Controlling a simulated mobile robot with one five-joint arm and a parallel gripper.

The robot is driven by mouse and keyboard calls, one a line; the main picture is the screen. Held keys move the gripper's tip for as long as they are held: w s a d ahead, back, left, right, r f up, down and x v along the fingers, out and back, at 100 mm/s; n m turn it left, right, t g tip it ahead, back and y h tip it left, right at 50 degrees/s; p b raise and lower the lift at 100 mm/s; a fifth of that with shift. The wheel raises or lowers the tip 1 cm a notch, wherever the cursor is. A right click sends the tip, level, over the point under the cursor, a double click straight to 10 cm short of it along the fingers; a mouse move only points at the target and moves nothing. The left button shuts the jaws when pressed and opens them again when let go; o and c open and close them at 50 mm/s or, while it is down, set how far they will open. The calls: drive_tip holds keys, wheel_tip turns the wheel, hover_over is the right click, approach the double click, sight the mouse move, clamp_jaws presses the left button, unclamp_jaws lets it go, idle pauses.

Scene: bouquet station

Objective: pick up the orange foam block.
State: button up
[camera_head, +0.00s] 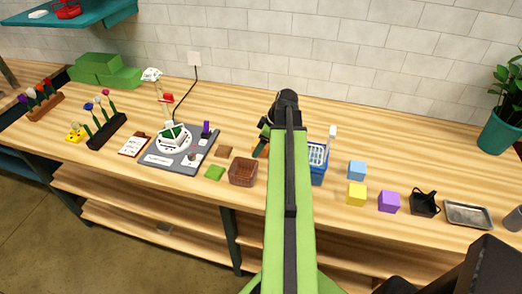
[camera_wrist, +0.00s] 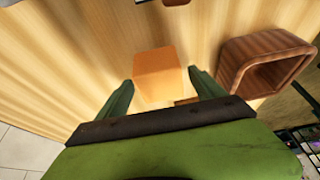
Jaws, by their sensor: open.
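The orange foam block (camera_wrist: 158,74) lies on the wooden table in the wrist view, in front of my gripper and between the lines of its two fingers. My gripper (camera_wrist: 160,88) is open, with a green finger on each side of the block's near part. I cannot tell whether either finger touches it. In the head view my arm hides most of the block; a small orange patch (camera_head: 262,151) shows beside my gripper (camera_head: 263,143).
A brown basket (camera_wrist: 266,65) stands close to the right finger in the wrist view; it also shows in the head view (camera_head: 243,171). A blue crate (camera_head: 317,177) stands right of my arm. Blue (camera_head: 356,170), yellow (camera_head: 356,194) and purple (camera_head: 389,201) blocks lie farther right.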

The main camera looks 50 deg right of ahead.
drive_tip(key=shift+r, duration=0.1)
drive_tip(key=c, duration=1.5)
